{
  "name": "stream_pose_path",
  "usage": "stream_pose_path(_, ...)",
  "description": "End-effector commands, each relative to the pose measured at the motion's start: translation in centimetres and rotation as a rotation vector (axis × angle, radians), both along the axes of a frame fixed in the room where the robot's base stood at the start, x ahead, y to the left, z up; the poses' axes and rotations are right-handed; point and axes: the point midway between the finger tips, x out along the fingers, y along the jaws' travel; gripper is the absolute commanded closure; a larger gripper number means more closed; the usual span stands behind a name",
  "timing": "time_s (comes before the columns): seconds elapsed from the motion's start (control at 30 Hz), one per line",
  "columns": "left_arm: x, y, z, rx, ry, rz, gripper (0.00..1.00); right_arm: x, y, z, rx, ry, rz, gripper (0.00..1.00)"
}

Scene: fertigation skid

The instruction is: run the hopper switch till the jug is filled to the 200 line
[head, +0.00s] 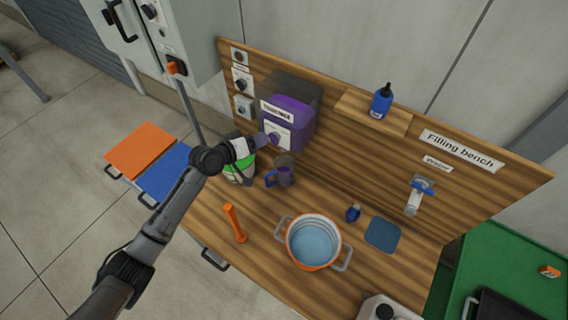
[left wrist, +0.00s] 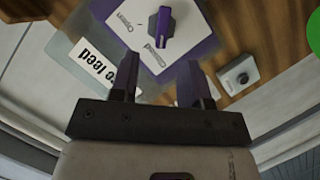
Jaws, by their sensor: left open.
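The purple hopper (head: 292,112) with a dark top is mounted on the bench's back board. Its switch is a purple knob (left wrist: 160,25) on a white plate (left wrist: 135,20), with small lettering on either side. My left gripper (head: 262,142) is open in front of the plate. In the left wrist view its two fingers (left wrist: 158,72) point toward the knob, apart, with the knob beyond their tips and not between them. The small grey jug (head: 286,174) with a blue handle stands on the bench below the hopper. Its fill line and level are too small to read. My right gripper is out of view.
A white and green tub (head: 239,170) stands left of the jug, partly behind my left gripper. A blue bottle (head: 381,100) sits on a shelf.

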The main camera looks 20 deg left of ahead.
Motion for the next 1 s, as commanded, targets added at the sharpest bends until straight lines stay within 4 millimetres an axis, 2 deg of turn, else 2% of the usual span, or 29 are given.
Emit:
stream_pose_path(0.2,-3.7,2.4,1.0,0.005,0.001,0.0,0.57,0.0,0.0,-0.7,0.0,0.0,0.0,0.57)
stream_pose_path(0.5,-7.2,4.6,2.3,0.002,0.002,0.0,0.57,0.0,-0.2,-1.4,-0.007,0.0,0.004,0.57)
stream_pose_path(0.9,-8.4,5.3,2.9,0.023,-0.009,-0.008,0.57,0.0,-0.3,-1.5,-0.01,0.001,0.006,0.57)
stream_pose_path(1.0,-8.9,5.3,1.7,0.123,0.02,-0.051,0.57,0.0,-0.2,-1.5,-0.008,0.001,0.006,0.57)
